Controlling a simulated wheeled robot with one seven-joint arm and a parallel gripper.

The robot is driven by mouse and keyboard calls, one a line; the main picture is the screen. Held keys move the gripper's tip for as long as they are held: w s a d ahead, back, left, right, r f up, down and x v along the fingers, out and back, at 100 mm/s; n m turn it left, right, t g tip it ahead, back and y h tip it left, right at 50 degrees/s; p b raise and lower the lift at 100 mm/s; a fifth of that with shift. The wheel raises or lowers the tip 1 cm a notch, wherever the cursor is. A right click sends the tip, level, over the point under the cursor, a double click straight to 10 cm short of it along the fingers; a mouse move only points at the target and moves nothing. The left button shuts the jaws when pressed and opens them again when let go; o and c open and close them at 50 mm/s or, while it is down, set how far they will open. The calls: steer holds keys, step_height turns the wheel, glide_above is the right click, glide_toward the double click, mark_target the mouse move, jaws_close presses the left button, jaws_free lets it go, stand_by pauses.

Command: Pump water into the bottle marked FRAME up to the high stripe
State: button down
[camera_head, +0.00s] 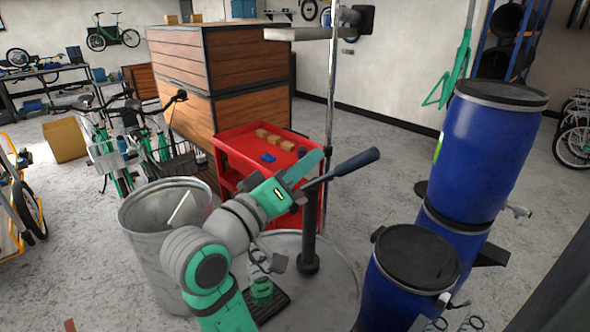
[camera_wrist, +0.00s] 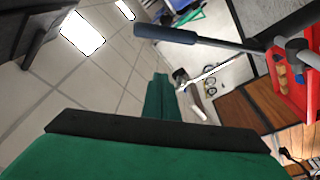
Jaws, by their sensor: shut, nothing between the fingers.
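A hand pump (camera_head: 308,240) with a dark post stands on a round metal drum top. Its long lever (camera_head: 355,162) slants up to the right; the lever also shows in the wrist view (camera_wrist: 165,34). My gripper (camera_head: 316,160) is shut and empty, close beside the lever near its pivot; I cannot tell whether they touch. In the wrist view its green fingers (camera_wrist: 160,98) point toward the lever. A small green object (camera_head: 262,289), perhaps the bottle, stands on a black base below a grey spout. My arm partly hides it, and no FRAME mark or stripe is legible.
A red tray cart (camera_head: 232,150) with several small blocks and a blue item stands behind the pump. An open metal bin (camera_head: 135,215) is at left. Blue barrels (camera_head: 492,145) stand at right. A chrome pole (camera_head: 332,90) rises behind the pump. Bikes stand at far left.

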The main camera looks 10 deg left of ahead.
steer(key=w+d+f, duration=0.2)
steer(key=w+d, duration=0.2)
steer(key=d, duration=0.1)
steer(key=shift+w+d, duration=0.2)
steer(key=shift+w, duration=0.1)
